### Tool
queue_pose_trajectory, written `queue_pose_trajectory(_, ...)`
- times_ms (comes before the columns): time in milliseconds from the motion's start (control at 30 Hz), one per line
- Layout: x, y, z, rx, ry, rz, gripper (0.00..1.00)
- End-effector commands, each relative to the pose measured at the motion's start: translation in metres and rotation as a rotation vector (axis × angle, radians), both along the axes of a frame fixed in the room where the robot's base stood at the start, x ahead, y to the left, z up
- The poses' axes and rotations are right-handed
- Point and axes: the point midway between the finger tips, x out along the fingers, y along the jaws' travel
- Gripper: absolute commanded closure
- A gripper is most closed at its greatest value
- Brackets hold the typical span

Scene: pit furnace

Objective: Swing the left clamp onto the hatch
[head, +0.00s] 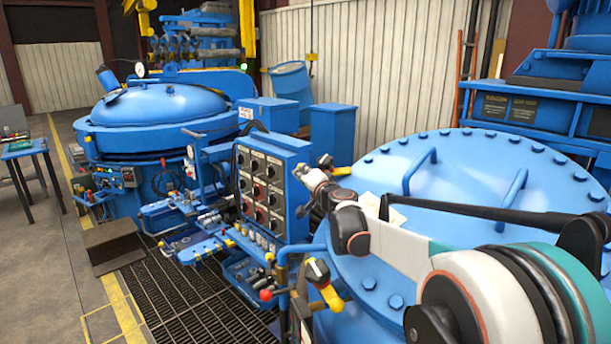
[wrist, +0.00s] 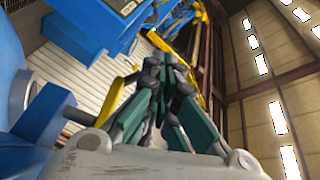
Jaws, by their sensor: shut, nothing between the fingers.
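The blue hatch (head: 450,185) is a large round lid with bolts around its rim and bar handles on top; it lies flat at the right in the head view. A clamp with a yellow handle (head: 330,297) is at its left edge, near the front. Another yellow-handled part (head: 341,171) shows at the far left rim, beside my wrist; I cannot tell which is the left clamp. My gripper (wrist: 165,65) has its teal fingers together and empty in the wrist view. A yellow bar (wrist: 112,100) shows beside it, apparently not held.
A control panel (head: 264,190) with dials stands left of the hatch, close to my wrist. A red-knobbed lever (head: 266,295) is below it. A second round blue vessel (head: 160,105) stands behind left. A floor grating (head: 180,300) lies at lower left.

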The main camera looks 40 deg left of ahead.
Motion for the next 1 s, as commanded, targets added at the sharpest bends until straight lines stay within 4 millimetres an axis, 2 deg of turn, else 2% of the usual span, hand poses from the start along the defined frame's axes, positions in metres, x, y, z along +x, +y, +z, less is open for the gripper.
queue_pose_trajectory(400, 0.006, 0.011, 0.002, 0.001, 0.000, 0.000, 1.00)
queue_pose_trajectory(1000, 0.012, 0.017, 0.004, 0.047, -0.008, -0.108, 1.00)
